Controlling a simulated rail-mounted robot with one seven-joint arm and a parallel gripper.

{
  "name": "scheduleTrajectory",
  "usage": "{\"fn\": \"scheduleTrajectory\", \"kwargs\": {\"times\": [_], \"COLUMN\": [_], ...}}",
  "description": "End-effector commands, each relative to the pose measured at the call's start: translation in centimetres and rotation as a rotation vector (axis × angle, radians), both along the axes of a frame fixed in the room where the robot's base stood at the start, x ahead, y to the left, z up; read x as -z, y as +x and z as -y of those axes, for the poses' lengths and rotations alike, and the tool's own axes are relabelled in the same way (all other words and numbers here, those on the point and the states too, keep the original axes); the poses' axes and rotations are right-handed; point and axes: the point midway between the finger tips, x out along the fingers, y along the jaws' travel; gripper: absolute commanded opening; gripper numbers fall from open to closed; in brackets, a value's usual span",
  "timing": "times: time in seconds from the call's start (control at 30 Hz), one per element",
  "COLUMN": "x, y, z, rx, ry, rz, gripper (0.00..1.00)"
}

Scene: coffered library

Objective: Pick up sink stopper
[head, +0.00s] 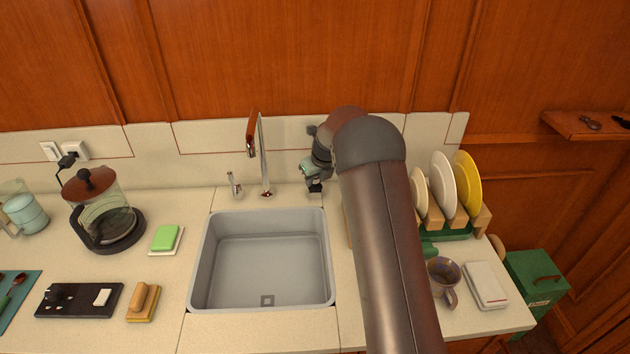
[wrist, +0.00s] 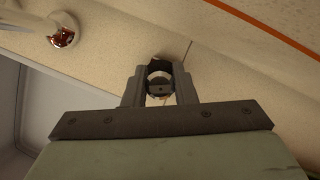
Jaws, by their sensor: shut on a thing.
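The sink stopper (wrist: 160,88) shows in the wrist view as a small round piece, with a pale round upper part and a darker lower part. It sits between the two grey fingers of my gripper (wrist: 160,92), which are shut on it. In the head view my gripper (head: 315,187) is over the counter by the back right corner of the sink (head: 268,252), pointing down. There the stopper cannot be told apart from the dark fingertips. Whether it touches the counter is unclear.
The faucet (head: 262,160) stands left of my gripper, behind the sink. A dish rack with plates (head: 443,184), a mug (head: 443,276) and a white box (head: 485,285) are at right. A coffee press (head: 103,215) and a green sponge (head: 165,237) are at left.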

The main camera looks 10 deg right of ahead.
Motion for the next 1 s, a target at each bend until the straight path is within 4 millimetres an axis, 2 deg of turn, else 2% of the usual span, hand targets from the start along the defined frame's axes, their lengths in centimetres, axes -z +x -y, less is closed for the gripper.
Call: {"fn": "scheduleTrajectory", "kwargs": {"times": [0.27,0.53,0.7,0.8,1.0], "x": [-3.4,-9.2,-10.9,-11.7,-12.6], "y": [-0.2,-5.6,-9.8,-11.5,-13.5], "z": [-0.1,-1.0,-1.6,-1.9,-2.1], "rx": [-0.002,-0.001,-0.001,-0.002,-0.001], "ry": [-0.001,0.000,0.002,0.001,0.000], "rz": [0.006,0.006,0.005,0.004,0.002], "gripper": [0.02,0.02,0.02,0.02,0.02]}}
